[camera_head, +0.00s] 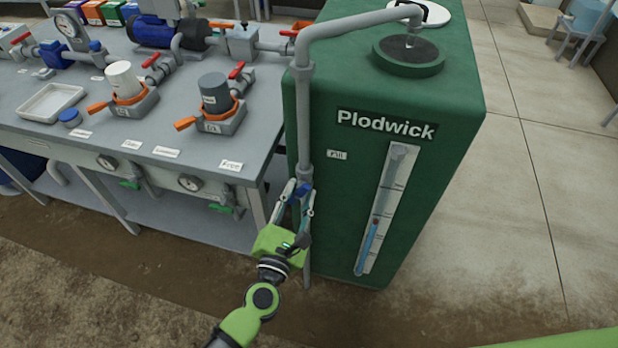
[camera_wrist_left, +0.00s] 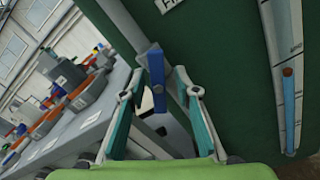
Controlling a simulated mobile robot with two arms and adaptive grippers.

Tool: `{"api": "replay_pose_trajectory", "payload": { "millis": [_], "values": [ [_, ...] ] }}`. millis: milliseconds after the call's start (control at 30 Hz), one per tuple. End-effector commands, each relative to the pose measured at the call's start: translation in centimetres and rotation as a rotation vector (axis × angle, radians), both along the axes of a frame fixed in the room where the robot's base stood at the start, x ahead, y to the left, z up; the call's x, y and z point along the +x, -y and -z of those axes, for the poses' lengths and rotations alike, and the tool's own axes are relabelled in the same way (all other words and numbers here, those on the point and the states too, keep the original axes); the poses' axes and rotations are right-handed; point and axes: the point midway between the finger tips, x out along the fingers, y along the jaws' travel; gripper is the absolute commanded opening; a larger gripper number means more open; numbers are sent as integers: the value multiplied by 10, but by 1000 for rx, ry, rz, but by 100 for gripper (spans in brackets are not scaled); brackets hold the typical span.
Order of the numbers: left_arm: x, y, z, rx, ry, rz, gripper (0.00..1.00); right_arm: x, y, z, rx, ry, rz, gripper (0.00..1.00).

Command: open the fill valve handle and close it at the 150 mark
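The green Plodwick tank (camera_head: 440,190) has a grey fill pipe (camera_head: 304,120) down its left side, beside a small "Fill" label (camera_head: 337,155). The blue fill valve handle (camera_wrist_left: 156,75) sits low on this pipe. My left gripper (camera_head: 299,190) is open at the handle, which lies between its fingers in the left wrist view, with gaps visible beside it. I cannot tell the valve's state. The level gauge (camera_head: 398,165) holds a blue column with a red-orange float (camera_head: 376,221) around mid-height; its numbers are too small to read. My right gripper is not in view.
A grey bench (camera_head: 60,110) on the left carries pumps, orange-clamped filter cups (camera_head: 215,92) and a white tray (camera_head: 50,102). Its front corner is close to my left arm. A pale streak shows under the spout at the tank opening (camera_head: 409,56).

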Motion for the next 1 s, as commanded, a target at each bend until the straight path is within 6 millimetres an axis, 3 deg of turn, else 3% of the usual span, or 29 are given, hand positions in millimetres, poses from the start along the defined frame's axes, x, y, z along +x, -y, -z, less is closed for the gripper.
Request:
{"api": "replay_pose_trajectory", "payload": {
  "millis": [300, 333, 433, 600, 1000],
  "values": [
    [0, -2, 0, 0, -1, 0, 29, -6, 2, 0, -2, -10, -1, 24],
    [0, -2, 0, 1, -1, 0, 27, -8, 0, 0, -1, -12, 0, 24],
    [0, -2, 0, 1, -1, 0, 1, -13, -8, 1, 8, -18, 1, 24],
    [1, -2, 0, 1, 0, -1, 0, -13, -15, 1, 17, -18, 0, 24],
    [1, -2, -1, 108, 34, -2, 0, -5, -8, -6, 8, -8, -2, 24]
  ]
}}
